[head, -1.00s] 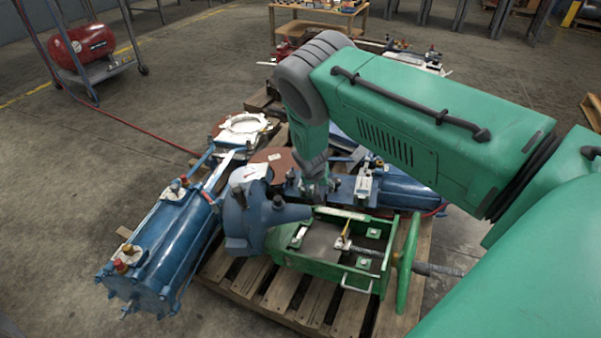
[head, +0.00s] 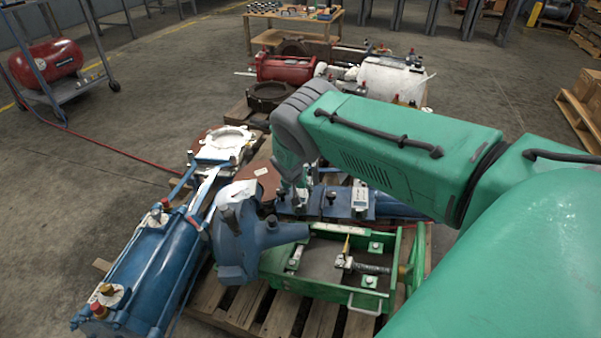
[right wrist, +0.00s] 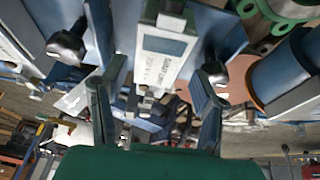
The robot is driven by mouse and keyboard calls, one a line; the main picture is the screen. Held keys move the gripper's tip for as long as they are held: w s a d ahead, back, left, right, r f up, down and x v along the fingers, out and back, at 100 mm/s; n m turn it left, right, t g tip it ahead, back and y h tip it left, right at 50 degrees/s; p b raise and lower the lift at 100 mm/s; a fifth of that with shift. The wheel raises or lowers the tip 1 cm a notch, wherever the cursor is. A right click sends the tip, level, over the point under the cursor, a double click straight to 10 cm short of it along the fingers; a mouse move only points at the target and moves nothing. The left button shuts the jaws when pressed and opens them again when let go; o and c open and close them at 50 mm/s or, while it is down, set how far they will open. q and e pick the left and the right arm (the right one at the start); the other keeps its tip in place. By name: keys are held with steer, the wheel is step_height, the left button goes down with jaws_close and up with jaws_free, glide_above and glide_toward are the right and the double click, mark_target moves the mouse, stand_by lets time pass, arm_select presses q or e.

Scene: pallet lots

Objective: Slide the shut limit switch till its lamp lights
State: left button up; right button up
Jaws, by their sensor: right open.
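My right gripper (right wrist: 155,100) is open in the right wrist view, one finger on each side. A pale grey switch box (right wrist: 165,55) with a printed label lies between and beyond the fingers. I cannot make out a lit lamp. My left gripper is not in view.
A blue cylinder (head: 143,262) lies at the left of the pallet. A blue valve-like part (head: 236,246) and a green open frame (head: 318,290) stand in front of the gripper. A red tank (head: 285,68) is behind.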

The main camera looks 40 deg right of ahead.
mark_target(300, 194)
steer(key=b+x, duration=0.2)
steer(key=x, duration=0.3)
steer(key=shift+d+f+b, duration=0.15)
steer(key=shift+f+b, duration=0.05)
steer(key=shift+b, duration=0.15)
